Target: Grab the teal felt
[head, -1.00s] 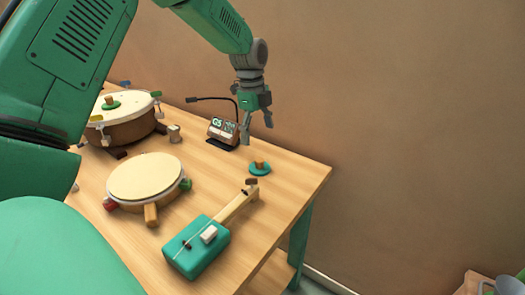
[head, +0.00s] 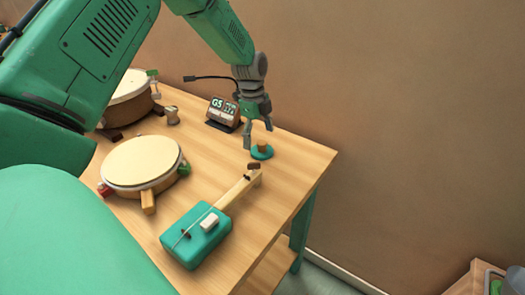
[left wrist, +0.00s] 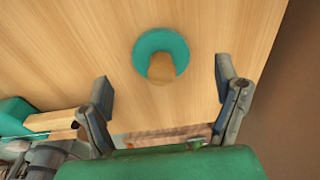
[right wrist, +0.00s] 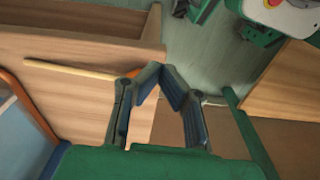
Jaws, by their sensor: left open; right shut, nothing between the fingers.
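The teal felt (head: 262,152) is a round teal disc with a brown wooden knob on top. It lies on the wooden table near its right back edge. In the left wrist view the felt (left wrist: 148,46) sits ahead of and between my spread fingers, with bare wood around it. My left gripper (head: 259,140) is open and empty, pointing down just above and beside the felt. It also shows in the left wrist view (left wrist: 164,88). My right gripper (right wrist: 160,75) is shut and empty, away from the felt; it shows only in the right wrist view.
A teal box instrument (head: 190,242) with a wooden neck lies in front of the felt. A round drum (head: 140,162) stands to the left, with a larger drum (head: 126,90) behind. A small display (head: 223,112) stands behind the felt. The table's right edge is close.

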